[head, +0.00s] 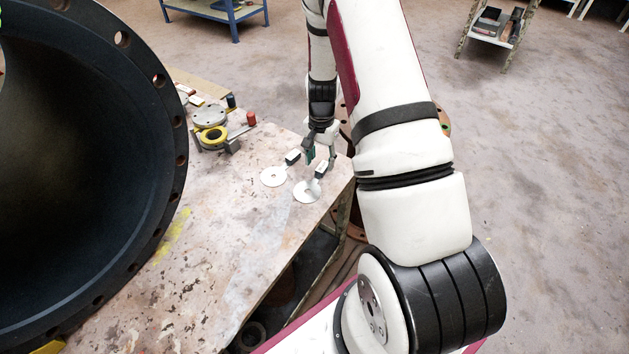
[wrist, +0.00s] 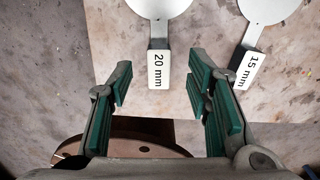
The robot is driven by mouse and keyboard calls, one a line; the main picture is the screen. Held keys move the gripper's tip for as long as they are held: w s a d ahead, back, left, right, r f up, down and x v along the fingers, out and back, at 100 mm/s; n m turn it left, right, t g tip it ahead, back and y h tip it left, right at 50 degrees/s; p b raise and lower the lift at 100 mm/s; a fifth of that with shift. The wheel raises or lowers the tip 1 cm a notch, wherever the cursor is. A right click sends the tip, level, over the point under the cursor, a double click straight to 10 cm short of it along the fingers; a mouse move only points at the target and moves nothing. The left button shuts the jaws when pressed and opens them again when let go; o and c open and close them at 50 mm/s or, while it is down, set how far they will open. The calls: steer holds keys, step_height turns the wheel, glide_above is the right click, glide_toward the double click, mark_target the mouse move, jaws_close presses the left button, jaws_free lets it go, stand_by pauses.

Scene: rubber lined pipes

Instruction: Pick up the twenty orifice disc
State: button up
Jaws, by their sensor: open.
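The twenty orifice disc (wrist: 160,8) is a flat white disc with a dark handle and a white tag reading "20 mm" (wrist: 158,70). It lies near the table edge; in the head view it appears to be the right-hand disc (head: 306,193). Its outer part is cut off in the wrist view. My gripper (head: 320,157) is open and empty at the handle end, with the tag between its green-padded fingertips (wrist: 161,78) in the wrist view. I cannot tell the height gap. A similar disc tagged "15 mm" (wrist: 245,70) lies to the right.
The worn table (head: 215,250) has bare room in front of the discs. A large black rubber-lined pipe (head: 165,190) stands on the left. A rusty flange (wrist: 130,143) is beyond the table edge.

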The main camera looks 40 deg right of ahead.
mark_target(321, 169)
step_height(321, 169, down, 3)
steer(key=shift+f, duration=0.2)
jaws_close()
steer(key=shift+r, duration=0.1)
